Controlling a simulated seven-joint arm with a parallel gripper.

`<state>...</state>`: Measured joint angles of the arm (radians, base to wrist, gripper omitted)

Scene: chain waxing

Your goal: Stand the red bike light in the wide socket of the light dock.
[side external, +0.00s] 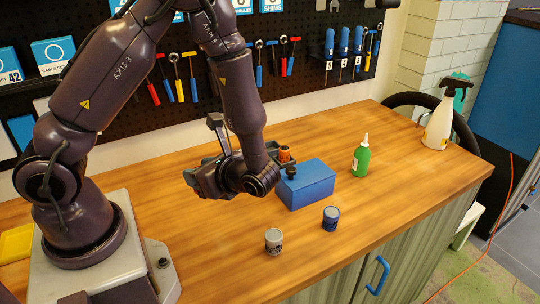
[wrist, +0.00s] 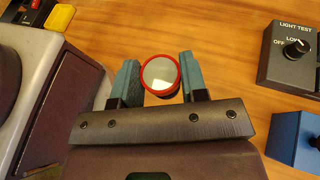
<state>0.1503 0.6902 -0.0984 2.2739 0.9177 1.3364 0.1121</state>
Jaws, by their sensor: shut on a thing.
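The red bike light shows in the wrist view as a red ring around a pale lens (wrist: 160,73), with a dark body below. My gripper (wrist: 158,78) is shut on it, with one teal finger on each side. In the side view my gripper hangs above the table, left of the blue box; its fingertips and the light cannot be made out there. The blue box (side external: 310,188) has a black round part on top and may be the light dock; it also shows at the wrist view's right edge (wrist: 292,135). Its sockets cannot be made out.
A dark light test box (wrist: 284,68) stands behind the blue box. A grey can (side external: 273,241) and a blue can (side external: 331,218) stand in front. A green bottle (side external: 361,158) and a white spray bottle (side external: 438,125) stand to the right.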

